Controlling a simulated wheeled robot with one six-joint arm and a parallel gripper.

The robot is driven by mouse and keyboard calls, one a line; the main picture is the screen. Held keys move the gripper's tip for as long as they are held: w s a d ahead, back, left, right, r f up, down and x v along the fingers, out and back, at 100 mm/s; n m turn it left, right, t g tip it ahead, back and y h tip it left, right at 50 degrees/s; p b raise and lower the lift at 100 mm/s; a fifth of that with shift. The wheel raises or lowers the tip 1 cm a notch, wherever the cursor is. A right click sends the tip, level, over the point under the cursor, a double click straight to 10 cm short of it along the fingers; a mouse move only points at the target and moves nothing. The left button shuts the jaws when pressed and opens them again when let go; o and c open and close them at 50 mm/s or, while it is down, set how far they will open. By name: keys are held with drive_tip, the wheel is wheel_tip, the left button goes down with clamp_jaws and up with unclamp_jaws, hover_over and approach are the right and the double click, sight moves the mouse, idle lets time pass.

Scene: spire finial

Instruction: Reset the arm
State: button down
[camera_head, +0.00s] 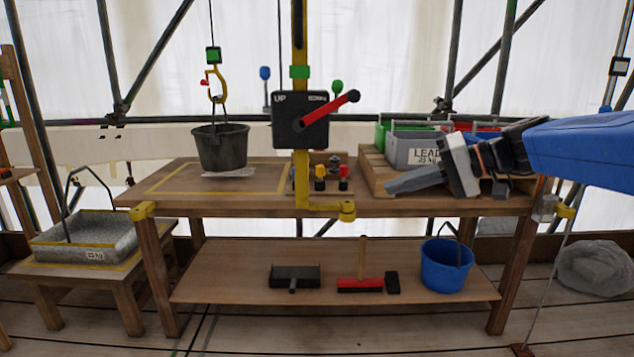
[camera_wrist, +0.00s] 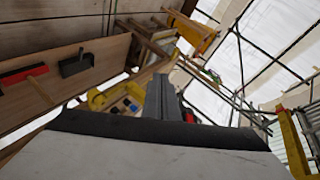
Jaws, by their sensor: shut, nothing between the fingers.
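My gripper (camera_head: 388,187) is on the right in the head view, at the end of my blue arm. It points left, in front of the crate at the bench's right end. Its grey fingers are together with nothing between them. In the wrist view the shut fingers (camera_wrist: 163,100) stand up from the middle, and the pale wrist body fills the bottom.
A crank box (camera_head: 300,120) on a yellow post rises from the bench's (camera_head: 250,201) middle. A dark bucket (camera_head: 220,148) hangs from a hook at left. A wooden crate (camera_head: 377,172) holds a grey lead bin (camera_head: 408,150). A blue bucket (camera_head: 446,268) stands on the lower shelf.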

drive_tip(key=s+d+f+h, duration=0.3)
drive_tip(key=s+f+h, duration=0.3)
drive_tip(key=s+f, duration=0.85)
drive_tip(key=s+d+f+h, duration=0.6)
drive_tip(key=s+d+f, duration=0.2)
drive_tip(key=s+f, duration=0.1)
drive_tip(key=shift+s+d+f+m, duration=0.2)
drive_tip(key=shift+s+f+m, duration=0.1)
drive_tip(key=shift+s, duration=0.35)
